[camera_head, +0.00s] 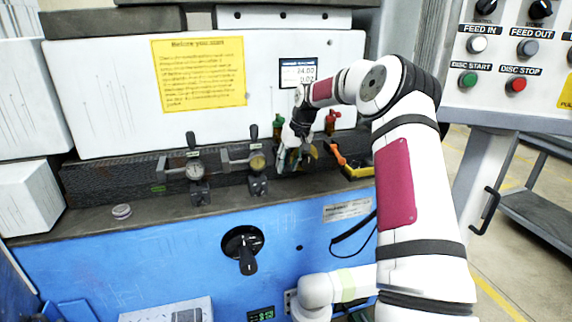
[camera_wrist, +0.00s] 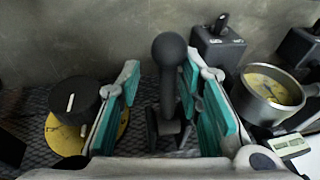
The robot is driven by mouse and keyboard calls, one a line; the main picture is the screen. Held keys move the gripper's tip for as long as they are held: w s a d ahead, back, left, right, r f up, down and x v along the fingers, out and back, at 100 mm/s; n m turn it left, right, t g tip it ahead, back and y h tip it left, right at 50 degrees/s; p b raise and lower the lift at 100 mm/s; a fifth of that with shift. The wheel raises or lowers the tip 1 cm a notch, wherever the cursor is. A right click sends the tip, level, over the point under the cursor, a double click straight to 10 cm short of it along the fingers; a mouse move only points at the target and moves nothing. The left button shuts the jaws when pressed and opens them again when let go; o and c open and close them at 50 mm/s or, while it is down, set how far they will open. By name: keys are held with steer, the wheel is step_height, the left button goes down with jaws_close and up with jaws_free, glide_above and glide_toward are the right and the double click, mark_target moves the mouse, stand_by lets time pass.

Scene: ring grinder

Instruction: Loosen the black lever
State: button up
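A black lever (camera_wrist: 168,85) with a round ball knob stands in the middle of the wrist view, on a dark base. My gripper (camera_wrist: 160,100) is open, with one teal-padded finger on each side of the lever. Gaps show between both pads and the lever, the right finger being nearer to the knob. In the head view my gripper (camera_head: 292,158) is at the machine's back ledge, right of the second dial gauge (camera_head: 257,163). There the gripper covers the spot, and I cannot make out the lever between its fingers.
In the wrist view a yellow-faced gauge (camera_wrist: 270,88) stands close right of my gripper, and a black knob (camera_wrist: 75,98) over a yellow disc close left. Green (camera_head: 278,121), red (camera_head: 331,120) and orange (camera_head: 336,154) handles surround the gripper. Another gauge (camera_head: 194,171) stands further left.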

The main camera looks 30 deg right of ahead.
steer(key=shift+a, duration=0.2)
steer(key=shift+r, duration=0.3)
steer(key=v, duration=1.1)
steer(key=shift+r, duration=0.2)
steer(key=s+a+r+n+h, duration=0.1)
steer(key=s+a+r, duration=0.4)
steer(key=s+a, duration=0.4)
steer(key=s+a+r+n+h, duration=0.1)
steer(key=s+a+r, duration=0.5)
steer(key=a, duration=0.6)
steer(key=s+a+f, duration=0.2)
steer(key=s, duration=0.7)
steer(key=s+a+f+p, duration=0.1)
steer(key=s+a+f, duration=0.1)
steer(key=s, duration=0.7)
steer(key=s+a+f+n, duration=0.1)
steer(key=s+a+f, duration=0.2)
steer(key=s, duration=0.6)
steer(key=shift+f+t+y+p, duration=0.3)
steer(key=shift+f+t, duration=0.1)
steer(key=shift+f, duration=0.05)
